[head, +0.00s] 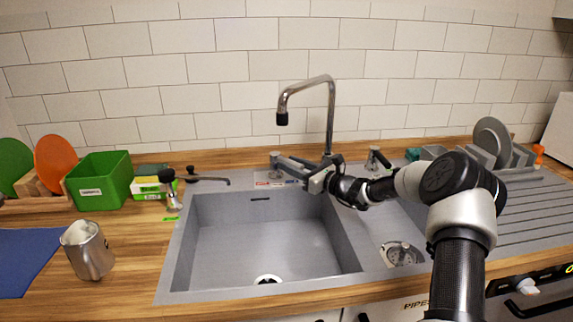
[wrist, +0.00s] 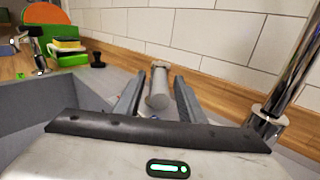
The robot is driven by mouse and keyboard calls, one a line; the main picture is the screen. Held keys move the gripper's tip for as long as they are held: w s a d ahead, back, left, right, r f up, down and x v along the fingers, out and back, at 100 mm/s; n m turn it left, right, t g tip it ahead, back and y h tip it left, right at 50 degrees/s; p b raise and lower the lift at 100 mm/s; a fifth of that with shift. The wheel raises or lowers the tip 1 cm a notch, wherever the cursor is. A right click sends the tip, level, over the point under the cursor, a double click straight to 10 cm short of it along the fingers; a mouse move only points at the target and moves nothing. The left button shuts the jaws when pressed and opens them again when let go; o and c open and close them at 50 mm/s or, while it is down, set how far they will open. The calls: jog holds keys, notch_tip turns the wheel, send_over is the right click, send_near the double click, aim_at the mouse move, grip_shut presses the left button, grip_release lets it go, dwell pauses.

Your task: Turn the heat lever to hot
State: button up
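My gripper (head: 284,167) reaches left over the back rim of the sink, behind the basin. In the wrist view my gripper (wrist: 157,100) is open, with one finger on each side of a short grey cylindrical lever (wrist: 158,88). Gaps show between the lever and both fingers. This lever (head: 275,158) also shows in the head view at the gripper's tips; I take it for the heat lever. A small label plate (head: 266,183) with red and blue marks lies below it, partly hidden by the gripper.
The tall faucet (head: 331,112) rises close behind my gripper; its base (wrist: 268,120) shows at right in the wrist view. Another tap handle (head: 378,157) stands to the right. The sink basin (head: 260,240) is empty. A green bin (head: 100,182) and metal pitcher (head: 88,250) stand left.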

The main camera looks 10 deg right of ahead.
jog(key=shift+x, duration=1.15)
grip_shut()
